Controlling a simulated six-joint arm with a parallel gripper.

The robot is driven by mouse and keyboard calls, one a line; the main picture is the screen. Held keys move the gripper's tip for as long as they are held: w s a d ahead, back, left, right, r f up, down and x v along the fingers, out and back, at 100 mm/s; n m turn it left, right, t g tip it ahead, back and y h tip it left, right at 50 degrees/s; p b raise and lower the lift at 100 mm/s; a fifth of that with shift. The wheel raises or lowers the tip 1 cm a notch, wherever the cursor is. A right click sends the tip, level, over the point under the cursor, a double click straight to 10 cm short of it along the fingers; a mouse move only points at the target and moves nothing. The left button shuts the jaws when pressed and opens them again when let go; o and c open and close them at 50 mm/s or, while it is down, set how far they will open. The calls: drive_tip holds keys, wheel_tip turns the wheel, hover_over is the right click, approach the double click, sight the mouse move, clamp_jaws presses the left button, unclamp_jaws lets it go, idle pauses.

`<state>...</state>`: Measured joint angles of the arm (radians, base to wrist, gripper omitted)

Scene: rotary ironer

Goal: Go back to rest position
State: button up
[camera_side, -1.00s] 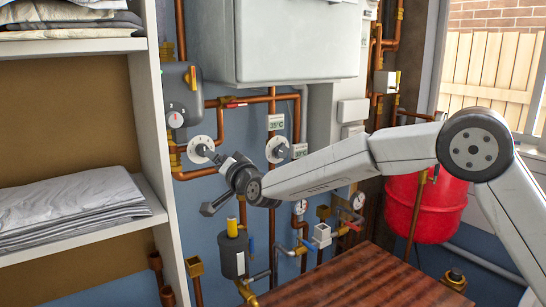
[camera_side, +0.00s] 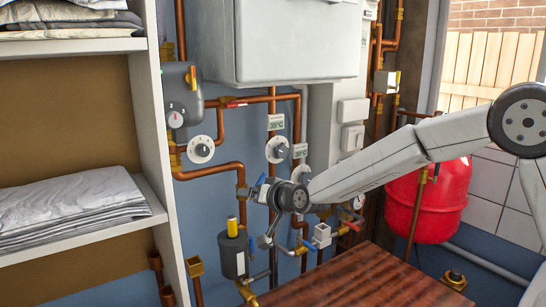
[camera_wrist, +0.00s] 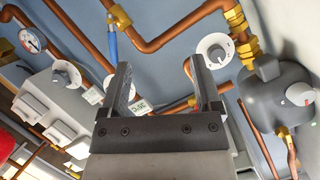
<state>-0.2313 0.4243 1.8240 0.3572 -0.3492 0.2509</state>
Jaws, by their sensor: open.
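My gripper (camera_wrist: 157,68) is open in the wrist view, with its two dark fingers apart and nothing between them. In the side view my arm reaches in from the right, and its end is in front of the pipework, below the middle white dial (camera_side: 278,150). The left white dial (camera_side: 201,149) is in full view, up and left of my gripper and apart from it. In the wrist view a white dial (camera_wrist: 214,50) shows just beyond the right finger, and another (camera_wrist: 65,75) is at the left.
Copper pipes, valves and a dark grey canister (camera_side: 233,256) crowd the wall around my gripper. A wooden table (camera_side: 365,280) is below my arm. A red tank (camera_side: 428,200) stands behind the arm; a shelf with folded cloth (camera_side: 70,205) is at the left.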

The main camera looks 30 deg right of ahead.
drive_tip(key=s+d+f+n+g, duration=0.1)
drive_tip(key=s+d+f+g, duration=0.2)
drive_tip(key=s, duration=0.7)
drive_tip(key=s+d+f+n+g+h, duration=0.1)
drive_tip(key=s+d+f+n+g, duration=0.1)
drive_tip(key=s+d+f+g, duration=0.2)
drive_tip(key=s+d+f+n+g, duration=0.2)
drive_tip(key=s+f, duration=0.6)
drive_tip(key=s, duration=0.9)
drive_tip(key=d+g, duration=0.2)
drive_tip(key=shift+s+d, duration=0.25)
drive_tip(key=shift+d, duration=0.15)
